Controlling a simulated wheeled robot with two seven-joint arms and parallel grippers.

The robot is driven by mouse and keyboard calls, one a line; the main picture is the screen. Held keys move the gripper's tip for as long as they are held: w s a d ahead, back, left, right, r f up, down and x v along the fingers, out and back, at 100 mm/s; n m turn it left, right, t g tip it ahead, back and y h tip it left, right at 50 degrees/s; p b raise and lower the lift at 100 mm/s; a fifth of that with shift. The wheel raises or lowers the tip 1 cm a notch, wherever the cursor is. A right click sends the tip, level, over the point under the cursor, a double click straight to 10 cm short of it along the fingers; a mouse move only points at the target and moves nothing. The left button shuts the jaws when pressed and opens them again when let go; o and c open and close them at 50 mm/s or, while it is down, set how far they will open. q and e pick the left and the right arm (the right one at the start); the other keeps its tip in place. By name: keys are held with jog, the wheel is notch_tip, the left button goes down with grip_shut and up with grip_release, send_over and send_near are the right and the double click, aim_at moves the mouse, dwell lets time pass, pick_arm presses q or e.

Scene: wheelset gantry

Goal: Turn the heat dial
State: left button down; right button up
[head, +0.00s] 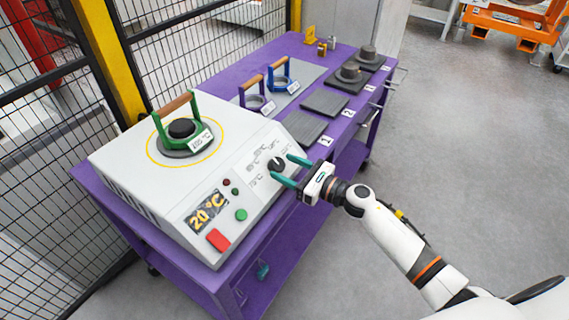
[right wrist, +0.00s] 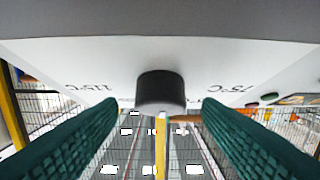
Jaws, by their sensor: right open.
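The heat dial (head: 277,164) is a black round knob on the sloped front panel of the white heater (head: 123,157), with temperature marks around it. My right gripper (head: 292,170) is open, with its two green fingers at the dial, one on each side of it in the head view. In the right wrist view the dial (right wrist: 161,91) stands between the spread fingers (right wrist: 160,125), with a gap on each side. A pale line runs down from the knob there. The display (head: 208,211) reads 20 °C. My left gripper is not in view.
A green-framed ring with a wooden handle (head: 176,105) sits on the heater's plate. A red button (head: 218,240) and a green button (head: 241,215) are on the panel. Blue and purple handled rings and dark blocks stand along the purple table (head: 222,76). A mesh fence is behind.

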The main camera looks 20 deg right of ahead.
jog(key=shift+w+a, duration=0.4)
jog(key=shift+w, duration=0.1)
jog(key=c, duration=1)
jog(key=shift+s+a+r+m+t+h+p, duration=0.15)
jog(key=shift+m+t+h+p, duration=0.45)
jog(key=shift+m+h+p, duration=0.75)
jog(key=shift+s+a+r+m+t+h+p, duration=0.15)
jog(key=shift+m+t+h+p, duration=0.75)
jog(key=shift+m, duration=0.85)
jog(key=shift+w+a+f+m+h+p, duration=0.1)
jog(key=shift+m+h+p, duration=0.55)
jog(key=shift+m+h, duration=0.4)
jog(key=shift+a+f+m+h+p, duration=0.1)
jog(key=shift+m+h+p, duration=0.5)
jog(key=shift+m+h, duration=0.45)
